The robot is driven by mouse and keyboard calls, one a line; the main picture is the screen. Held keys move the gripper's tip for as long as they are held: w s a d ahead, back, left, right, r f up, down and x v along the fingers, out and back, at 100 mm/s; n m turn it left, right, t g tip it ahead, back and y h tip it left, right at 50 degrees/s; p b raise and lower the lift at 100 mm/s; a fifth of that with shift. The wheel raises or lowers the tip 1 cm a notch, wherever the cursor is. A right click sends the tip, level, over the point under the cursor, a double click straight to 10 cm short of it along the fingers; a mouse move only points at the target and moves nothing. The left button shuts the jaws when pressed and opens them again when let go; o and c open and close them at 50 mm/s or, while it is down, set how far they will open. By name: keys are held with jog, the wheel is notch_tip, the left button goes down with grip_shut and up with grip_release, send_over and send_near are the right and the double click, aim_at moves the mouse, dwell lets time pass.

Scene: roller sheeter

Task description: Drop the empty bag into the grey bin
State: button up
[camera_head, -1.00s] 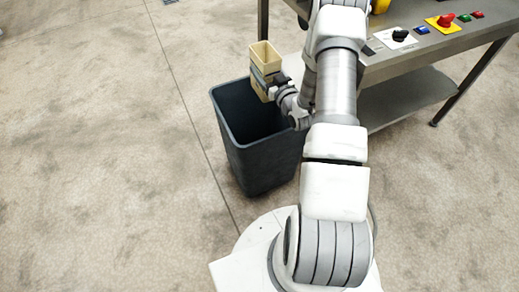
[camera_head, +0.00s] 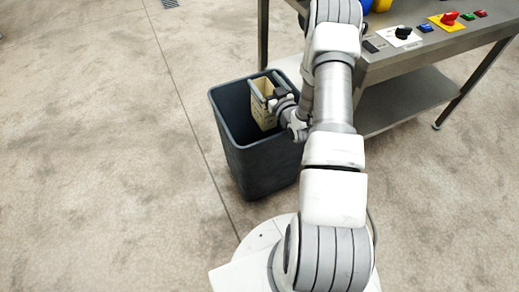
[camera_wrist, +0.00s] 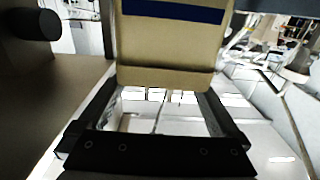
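The empty bag (camera_head: 262,112) is a beige, box-shaped bag with an open top. In the head view it is inside the mouth of the grey bin (camera_head: 252,160), near the bin's right side, with its top about level with the rim. My gripper (camera_head: 279,98) is over the bin's right side, close against the bag's right edge. In the wrist view the bag (camera_wrist: 170,52) shows its tan face and a dark blue band just past the fingertips. The two black fingers are wide apart.
A steel table (camera_head: 425,62) with coloured buttons and knobs stands at the upper right, with a lower shelf (camera_head: 400,105) near the bin. The concrete floor (camera_head: 95,150) left of the bin is clear.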

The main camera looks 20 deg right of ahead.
jog(key=shift+r, duration=0.1)
jog(key=s+d+r+p, duration=0.5)
jog(key=s+d+r, duration=0.3)
jog(key=r, duration=0.2)
jog(key=shift+s+r+p, duration=0.3)
jog(key=shift+r+p, duration=0.1)
